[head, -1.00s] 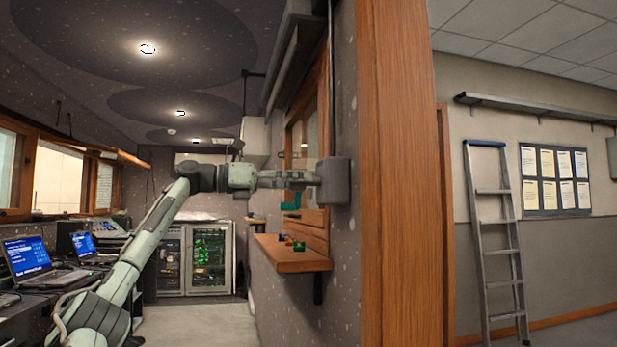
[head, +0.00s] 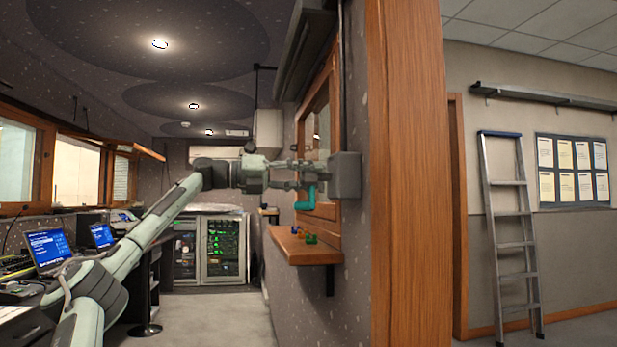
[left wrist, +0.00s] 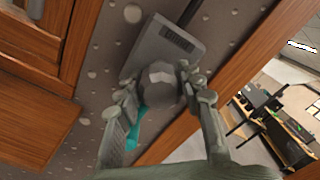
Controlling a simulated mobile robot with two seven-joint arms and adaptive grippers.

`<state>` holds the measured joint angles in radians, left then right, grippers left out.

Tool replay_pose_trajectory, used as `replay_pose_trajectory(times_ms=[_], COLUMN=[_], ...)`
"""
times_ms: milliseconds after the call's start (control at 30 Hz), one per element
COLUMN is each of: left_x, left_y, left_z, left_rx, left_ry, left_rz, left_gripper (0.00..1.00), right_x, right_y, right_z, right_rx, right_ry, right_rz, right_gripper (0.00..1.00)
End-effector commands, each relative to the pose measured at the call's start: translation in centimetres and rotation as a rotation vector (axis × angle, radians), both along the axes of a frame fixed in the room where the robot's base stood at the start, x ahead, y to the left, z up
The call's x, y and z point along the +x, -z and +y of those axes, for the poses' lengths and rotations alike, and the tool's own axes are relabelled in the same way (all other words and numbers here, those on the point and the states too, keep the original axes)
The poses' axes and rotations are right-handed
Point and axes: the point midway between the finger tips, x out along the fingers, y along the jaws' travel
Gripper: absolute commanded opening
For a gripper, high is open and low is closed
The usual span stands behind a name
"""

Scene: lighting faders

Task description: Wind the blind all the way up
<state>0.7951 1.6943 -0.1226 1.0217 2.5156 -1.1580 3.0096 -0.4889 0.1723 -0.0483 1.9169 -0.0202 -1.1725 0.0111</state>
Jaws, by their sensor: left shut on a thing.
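The blind's dark housing (head: 306,42) runs along the top of the window on the right-hand wall; how far the blind hangs is hard to tell. Below it a grey winder box (head: 346,176) is fixed to the wall, also in the left wrist view (left wrist: 168,45). A teal crank (head: 307,199) shows below my gripper, and a bit of it (left wrist: 134,137) shows in the wrist view. My left gripper (head: 313,172) is shut on the grey faceted knob (left wrist: 158,82) in front of the box. The fingers hide part of the crank. My right gripper is not in view.
A wooden shelf (head: 300,247) with small coloured items juts out below the crank. A wooden wall end (head: 408,180) stands right of the box. A desk with laptops (head: 48,248) lines the left side. The aisle floor (head: 215,318) is clear.

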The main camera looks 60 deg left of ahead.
Motion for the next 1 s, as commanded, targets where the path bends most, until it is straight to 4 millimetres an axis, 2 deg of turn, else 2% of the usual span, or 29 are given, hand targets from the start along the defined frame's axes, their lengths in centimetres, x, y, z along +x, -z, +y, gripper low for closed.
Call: replay_pose_trajectory(times_ms=[600,633,800,1000], left_x=[-0.04,-0.03,-0.01,0.03], left_y=[-0.1,-0.1,-0.04,0.03], left_z=[0.13,0.14,0.12,0.07], left_rx=[-0.042,-0.042,-0.041,-0.039], left_ry=[-0.005,-0.005,-0.004,-0.004], left_rz=[0.013,0.013,0.013,0.015], left_gripper=[0.0,0.4,0.59,0.59], right_x=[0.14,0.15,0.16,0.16], right_y=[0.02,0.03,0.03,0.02], right_z=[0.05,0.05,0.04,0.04], right_rx=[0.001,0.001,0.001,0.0], right_ry=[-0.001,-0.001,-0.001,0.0], right_rz=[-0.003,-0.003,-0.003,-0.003], right_gripper=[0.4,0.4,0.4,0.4])
